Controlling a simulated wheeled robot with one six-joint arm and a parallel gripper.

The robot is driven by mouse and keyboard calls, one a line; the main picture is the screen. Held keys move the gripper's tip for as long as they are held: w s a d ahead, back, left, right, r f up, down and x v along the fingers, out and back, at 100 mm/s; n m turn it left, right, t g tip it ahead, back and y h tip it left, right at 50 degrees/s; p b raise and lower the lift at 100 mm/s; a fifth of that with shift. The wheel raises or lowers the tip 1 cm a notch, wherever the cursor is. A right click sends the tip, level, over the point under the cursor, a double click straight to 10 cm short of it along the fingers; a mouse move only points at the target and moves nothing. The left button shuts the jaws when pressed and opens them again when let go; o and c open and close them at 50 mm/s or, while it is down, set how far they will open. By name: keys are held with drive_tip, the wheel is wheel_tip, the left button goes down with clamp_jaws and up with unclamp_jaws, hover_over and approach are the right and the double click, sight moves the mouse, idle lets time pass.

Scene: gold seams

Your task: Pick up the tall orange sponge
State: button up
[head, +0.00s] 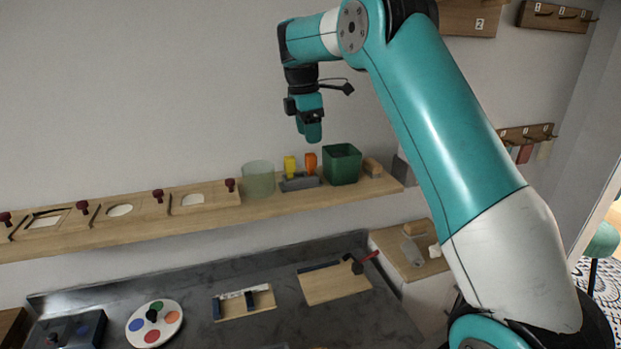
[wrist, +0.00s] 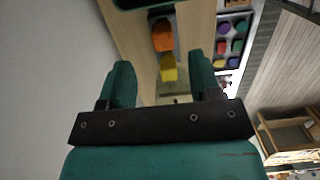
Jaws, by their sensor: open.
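The orange sponge (head: 311,162) stands upright in a grey holder (head: 300,183) on the wooden wall shelf, just right of a yellow sponge (head: 290,166). In the wrist view the orange sponge (wrist: 162,36) shows ahead of the fingers, with the yellow sponge (wrist: 168,68) nearer to me. My gripper (head: 311,130) points down above the shelf, over the sponges in the head view. In the wrist view its two teal fingers (wrist: 160,82) are spread apart with nothing between them. The holder's slots are too small to make out.
A green square container (head: 342,165) stands close right of the orange sponge, with a wooden block (head: 373,167) beyond it. A translucent green cup (head: 258,179) stands left of the holder. The wall is close behind the shelf (head: 215,219). A grey counter (head: 215,270) lies below.

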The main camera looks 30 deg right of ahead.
sight(311, 155)
drive_tip(key=shift+s+d+f+p, duration=0.1)
drive_tip(key=shift+f+p, duration=0.25)
drive_tip(key=shift+f, duration=1.35)
drive_tip(key=shift+s+f+p, duration=0.1)
drive_tip(key=shift+f+p, duration=0.25)
drive_tip(key=shift+f, duration=1.35)
drive_tip(key=c, duration=1)
